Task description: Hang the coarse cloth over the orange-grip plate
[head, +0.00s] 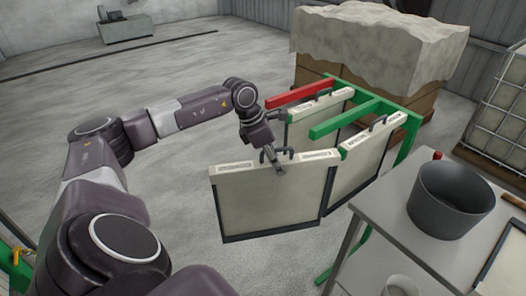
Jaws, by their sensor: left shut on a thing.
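My left gripper (278,167) is shut on the dark handle at the top of a cream plate (268,201) with dark side and bottom edges. The plate hangs upright in front of the green rack. Two similar cream plates stand behind it: one at the rack's near right (356,163) and one farther back (316,122); both have dark handles. I see no orange grip on these plates. I cannot pick out the coarse cloth for sure. My right gripper is not in view.
The green rack (345,119) has a red bar (300,92) on its left. A covered load (380,40) stands behind. The floor at left is clear.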

